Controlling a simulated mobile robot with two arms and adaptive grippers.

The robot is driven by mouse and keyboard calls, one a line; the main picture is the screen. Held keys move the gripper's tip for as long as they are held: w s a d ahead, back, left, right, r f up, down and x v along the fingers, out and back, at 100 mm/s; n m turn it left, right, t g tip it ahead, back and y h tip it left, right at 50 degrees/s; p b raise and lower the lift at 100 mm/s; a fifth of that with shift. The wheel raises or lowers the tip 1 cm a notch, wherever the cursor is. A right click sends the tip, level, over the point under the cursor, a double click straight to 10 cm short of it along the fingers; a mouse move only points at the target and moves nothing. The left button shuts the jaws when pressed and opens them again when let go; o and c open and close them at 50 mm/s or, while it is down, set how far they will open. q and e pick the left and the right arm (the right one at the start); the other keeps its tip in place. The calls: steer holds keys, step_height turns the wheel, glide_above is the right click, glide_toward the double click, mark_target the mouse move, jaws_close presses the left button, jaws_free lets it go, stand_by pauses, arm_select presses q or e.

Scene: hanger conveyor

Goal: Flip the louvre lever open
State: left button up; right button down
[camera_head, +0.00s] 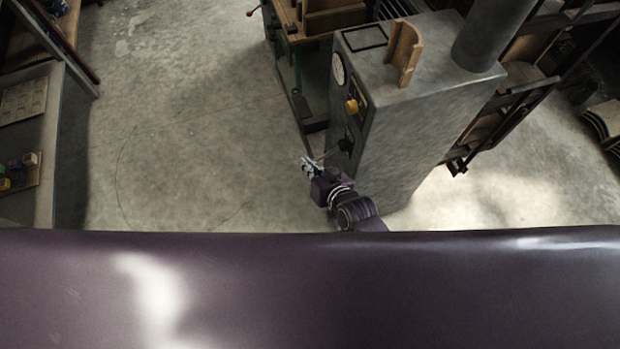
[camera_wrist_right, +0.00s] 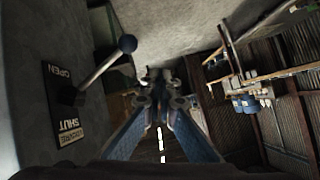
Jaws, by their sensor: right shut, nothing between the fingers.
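The louvre lever (camera_wrist_right: 100,68) is a thin metal rod with a dark ball knob (camera_wrist_right: 127,44). It juts from a dark mount on the grey cabinet side, between an OPEN label (camera_wrist_right: 58,71) and a SHUT LOUVRE label (camera_wrist_right: 68,128). The rod slants toward the OPEN side in the wrist view. In the head view the lever (camera_head: 331,152) is small, beside my right gripper (camera_head: 308,164). My right gripper is shut and empty; its fingers (camera_wrist_right: 165,82) are right of the knob in the wrist view, apart from it in the picture. My left gripper is out of view.
The tall grey cabinet (camera_head: 410,125) has a yellow knob (camera_head: 351,106), a dial (camera_head: 338,68) and a thick pipe (camera_head: 490,35). A wooden bench (camera_head: 315,38) stands behind it. Open concrete floor (camera_head: 200,130) lies to the left. A side table (camera_head: 30,205) is at far left.

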steer(key=s+d+r, duration=0.1)
steer(key=s+r, duration=0.3)
steer(key=s, duration=0.3)
steer(key=shift+s, duration=0.35)
steer(key=shift+r, duration=0.1)
